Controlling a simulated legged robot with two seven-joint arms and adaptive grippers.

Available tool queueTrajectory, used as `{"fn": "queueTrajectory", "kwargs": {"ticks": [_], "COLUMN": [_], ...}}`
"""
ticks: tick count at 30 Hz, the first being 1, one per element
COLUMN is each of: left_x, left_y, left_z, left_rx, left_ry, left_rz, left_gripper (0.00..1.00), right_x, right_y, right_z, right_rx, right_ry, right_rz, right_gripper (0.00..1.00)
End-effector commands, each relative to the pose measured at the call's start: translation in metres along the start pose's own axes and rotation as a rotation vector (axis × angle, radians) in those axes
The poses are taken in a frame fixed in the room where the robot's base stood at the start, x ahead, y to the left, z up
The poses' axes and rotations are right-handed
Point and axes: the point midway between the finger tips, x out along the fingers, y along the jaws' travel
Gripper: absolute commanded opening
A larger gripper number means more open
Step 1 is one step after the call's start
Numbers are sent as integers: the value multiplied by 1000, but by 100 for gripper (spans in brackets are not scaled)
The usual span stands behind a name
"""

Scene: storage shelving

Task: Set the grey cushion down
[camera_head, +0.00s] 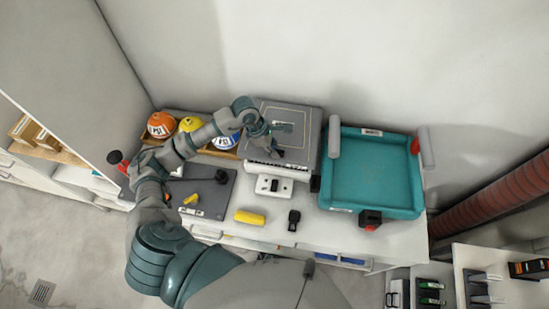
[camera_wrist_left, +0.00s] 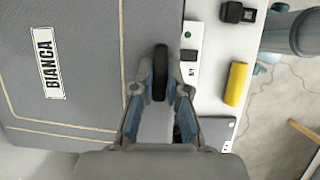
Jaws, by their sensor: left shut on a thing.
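The grey cushion (camera_head: 300,117) is a flat grey square with a piped outline and a label, at the back of the white counter near the wall. In the left wrist view the cushion (camera_wrist_left: 75,95) fills the left side, and its label reads BIANCA. My left gripper (camera_head: 272,146) is over its front part. In the left wrist view the fingers of my left gripper (camera_wrist_left: 160,98) are shut on a dark part at the cushion's edge. I cannot tell whether the cushion rests on something or hangs just above it. My right gripper is not in view.
A teal tray (camera_head: 372,206) stands right of the cushion. Orange (camera_head: 161,124), yellow (camera_head: 190,124) and blue-and-white (camera_head: 226,142) helmets sit on the left. A white device (camera_head: 274,187), a yellow cylinder (camera_head: 250,217) and a black item (camera_head: 294,219) lie in front on the counter.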

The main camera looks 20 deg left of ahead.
Motion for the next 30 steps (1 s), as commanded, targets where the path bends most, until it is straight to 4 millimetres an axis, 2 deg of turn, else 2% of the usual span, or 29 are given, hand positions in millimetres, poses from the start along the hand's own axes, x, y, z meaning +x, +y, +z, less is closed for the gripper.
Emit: {"fn": "queueTrajectory", "kwargs": {"ticks": [1, 10, 15, 24, 25, 27, 28, 30], "left_x": [10, 34, 56, 60, 61, 61, 61, 61], "left_y": [-4, -6, -4, 0, -1, -1, -1, -1], "left_z": [-3, -9, -20, -25, -25, -24, -24, -24], "left_rx": [-1, 1, -1, 2, 1, 1, 1, 1], "left_ry": [3, 6, 4, 3, 3, 4, 4, 4], "left_rz": [-9, -7, -7, -4, -5, -5, -5, -5], "left_gripper": [0, 0, 0, 0, 16, 34, 39, 39], "right_x": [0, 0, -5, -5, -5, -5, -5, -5], "right_y": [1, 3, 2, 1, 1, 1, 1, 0], "right_z": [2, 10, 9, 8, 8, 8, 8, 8], "right_rx": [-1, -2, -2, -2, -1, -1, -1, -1], "right_ry": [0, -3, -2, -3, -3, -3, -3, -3], "right_rz": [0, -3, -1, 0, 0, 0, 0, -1], "right_gripper": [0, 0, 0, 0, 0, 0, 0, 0]}}
